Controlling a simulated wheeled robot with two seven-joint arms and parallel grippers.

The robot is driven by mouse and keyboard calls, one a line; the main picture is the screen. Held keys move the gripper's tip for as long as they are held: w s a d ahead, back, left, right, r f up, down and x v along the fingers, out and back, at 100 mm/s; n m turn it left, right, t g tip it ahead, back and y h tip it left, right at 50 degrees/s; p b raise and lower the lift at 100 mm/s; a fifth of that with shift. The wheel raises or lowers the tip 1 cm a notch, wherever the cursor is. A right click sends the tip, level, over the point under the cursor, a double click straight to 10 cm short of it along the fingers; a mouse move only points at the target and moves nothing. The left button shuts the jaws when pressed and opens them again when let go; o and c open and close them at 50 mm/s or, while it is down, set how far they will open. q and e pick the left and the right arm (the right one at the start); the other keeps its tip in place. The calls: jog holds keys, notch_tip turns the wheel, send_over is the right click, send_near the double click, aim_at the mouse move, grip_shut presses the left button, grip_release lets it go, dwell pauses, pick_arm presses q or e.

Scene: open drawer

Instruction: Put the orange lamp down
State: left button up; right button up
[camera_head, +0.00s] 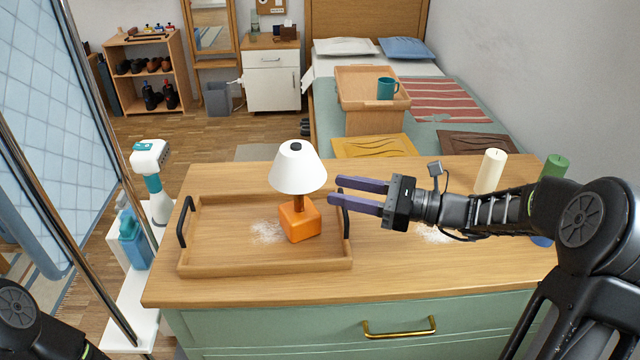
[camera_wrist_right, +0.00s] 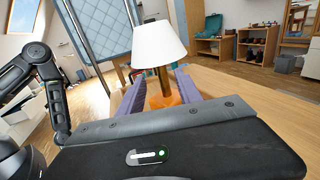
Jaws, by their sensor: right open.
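The orange lamp (camera_head: 299,219) has an orange block base, a brown stem and a white shade. It stands upright inside the wooden tray (camera_head: 215,270) on the dresser, toward the tray's right side. My right gripper (camera_head: 334,191) is open, with its purple fingers pointing left at the lamp from just right of it. In the right wrist view the lamp (camera_wrist_right: 163,98) stands ahead, between the directions of the two fingers; whether they touch it I cannot tell. Of my left arm only a dark link shows at the lower left; its gripper is out of view.
The dresser top (camera_head: 420,280) is clear at the front right. A cream candle (camera_head: 491,171) and a green candle (camera_head: 554,167) stand at the back right. White powdery patches lie by the lamp and under my right arm. The tray has black handles (camera_head: 185,221).

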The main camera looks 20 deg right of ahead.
jog(key=shift+v, duration=1.05)
